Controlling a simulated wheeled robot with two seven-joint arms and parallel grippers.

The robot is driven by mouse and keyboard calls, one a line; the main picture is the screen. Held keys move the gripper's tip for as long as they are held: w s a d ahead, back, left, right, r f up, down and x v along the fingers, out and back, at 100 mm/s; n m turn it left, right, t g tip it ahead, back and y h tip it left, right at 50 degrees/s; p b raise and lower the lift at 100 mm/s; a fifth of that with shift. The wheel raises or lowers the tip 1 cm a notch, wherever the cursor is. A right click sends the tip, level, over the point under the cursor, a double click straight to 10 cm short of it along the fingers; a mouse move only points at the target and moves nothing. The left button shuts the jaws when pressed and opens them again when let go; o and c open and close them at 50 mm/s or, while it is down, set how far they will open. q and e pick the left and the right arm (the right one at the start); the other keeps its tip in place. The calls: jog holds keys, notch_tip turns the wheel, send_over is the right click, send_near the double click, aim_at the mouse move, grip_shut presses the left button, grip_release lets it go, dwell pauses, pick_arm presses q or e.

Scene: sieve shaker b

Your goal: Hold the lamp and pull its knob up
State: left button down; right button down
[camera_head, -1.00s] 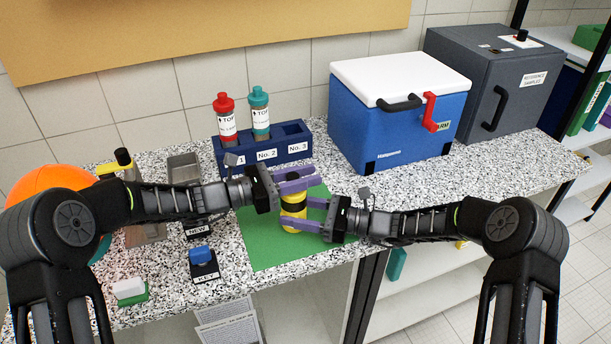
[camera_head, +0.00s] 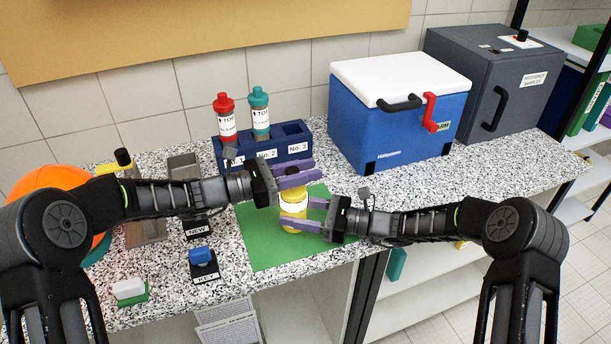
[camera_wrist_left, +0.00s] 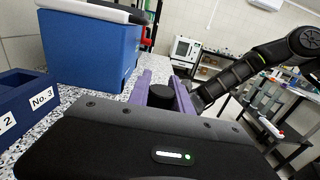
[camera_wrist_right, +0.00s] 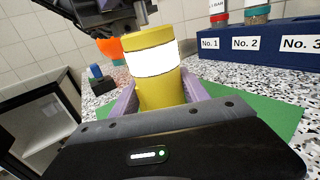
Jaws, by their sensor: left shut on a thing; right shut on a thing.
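The lamp (camera_head: 292,228) is a yellow cylinder standing upright on the green mat (camera_head: 262,245). A bright white band shows around its upper part, clearest in the right wrist view (camera_wrist_right: 153,61), between the yellow body and a yellow cap. My right gripper (camera_head: 299,213) is shut on the lamp's lower yellow body from the right. My left gripper (camera_head: 297,180) is above the lamp, shut on its dark knob (camera_wrist_left: 162,96), seen between the purple fingers in the left wrist view. The left fingers hide the knob in the head view.
A blue rack (camera_head: 287,150) with red-capped (camera_head: 226,118) and teal-capped (camera_head: 260,112) bottles stands behind. A blue cooler (camera_head: 397,131) and grey box (camera_head: 480,80) are at back right. A blue-topped button labelled KEY (camera_head: 202,258) is left of the mat. The mat's front is clear.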

pick_arm(q)
jog(key=shift+r, duration=0.25)
jog(key=c, duration=1.1)
grip_release()
jog(key=shift+c, duration=0.2)
jog(key=v, duration=1.2)
